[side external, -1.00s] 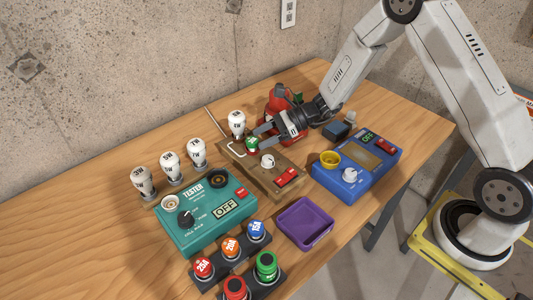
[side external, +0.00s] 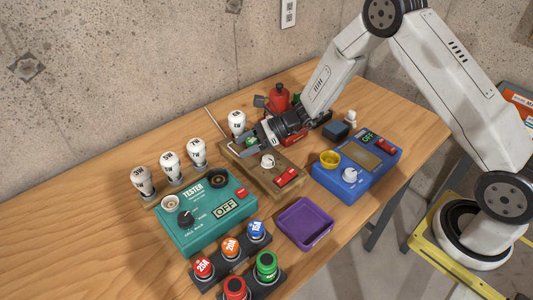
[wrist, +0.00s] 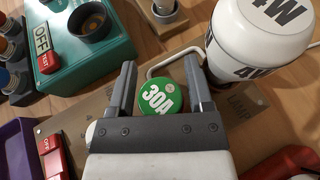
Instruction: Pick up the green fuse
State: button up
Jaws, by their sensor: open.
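The green fuse (side external: 250,141) is on the wooden board (side external: 290,162) and is partly hidden by my gripper in the side view. In the wrist view the green fuse (wrist: 160,98) shows its round top marked 30A. My gripper (side external: 252,146) reaches over the board from the right. In the wrist view my gripper (wrist: 161,64) is open, with one finger on each side of the fuse.
A white 4W bulb (side external: 237,123) stands close to my gripper. A teal tester (side external: 205,215), purple tray (side external: 305,222) and blue box (side external: 355,165) surround the board.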

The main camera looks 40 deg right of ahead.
grip_shut()
jog(key=shift+r, duration=0.15)
dwell(0.4)
jog(key=shift+r, duration=0.8)
jog(key=s+d+r, duration=0.2)
jog(key=s+r, duration=0.9)
jog(key=s, duration=0.2)
jog(key=shift+s+d, duration=0.25)
jog(key=shift+s, duration=0.15)
